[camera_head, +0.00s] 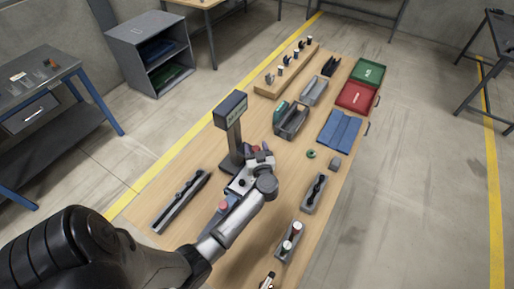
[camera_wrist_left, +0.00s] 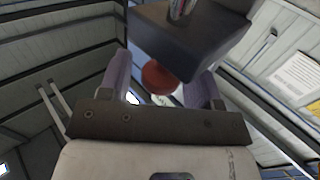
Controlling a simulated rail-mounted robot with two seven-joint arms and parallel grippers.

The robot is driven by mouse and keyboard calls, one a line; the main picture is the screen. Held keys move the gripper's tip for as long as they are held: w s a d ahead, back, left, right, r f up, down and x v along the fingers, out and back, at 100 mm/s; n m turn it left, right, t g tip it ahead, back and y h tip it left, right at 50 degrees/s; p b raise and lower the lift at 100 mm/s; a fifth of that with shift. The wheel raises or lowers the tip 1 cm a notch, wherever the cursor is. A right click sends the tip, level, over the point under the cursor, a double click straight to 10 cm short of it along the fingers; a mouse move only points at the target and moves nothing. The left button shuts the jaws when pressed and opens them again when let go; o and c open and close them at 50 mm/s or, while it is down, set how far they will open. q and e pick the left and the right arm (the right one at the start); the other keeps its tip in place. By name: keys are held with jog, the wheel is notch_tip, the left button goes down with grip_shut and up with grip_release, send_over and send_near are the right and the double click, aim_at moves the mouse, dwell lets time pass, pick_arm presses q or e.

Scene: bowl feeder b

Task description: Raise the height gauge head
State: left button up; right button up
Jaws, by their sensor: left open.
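A grey post with a dark, box-shaped display head (camera_head: 231,108) stands on the wooden bench; I take it for the height gauge. My left gripper (camera_head: 258,152) is just right of the post, below the head, and partly hides the post's foot area. In the left wrist view my left gripper (camera_wrist_left: 165,68) is open, with a purplish finger on each side. A round red knob (camera_wrist_left: 160,78) shows between the fingers, under a dark block (camera_wrist_left: 185,45). I cannot tell whether the fingers touch the knob. My right gripper is not in view.
A red button (camera_head: 223,205) shows beside my forearm.

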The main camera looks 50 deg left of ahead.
pick_arm(q)
jog(key=shift+c, duration=0.4)
grip_shut()
jog(key=shift+r, duration=0.1)
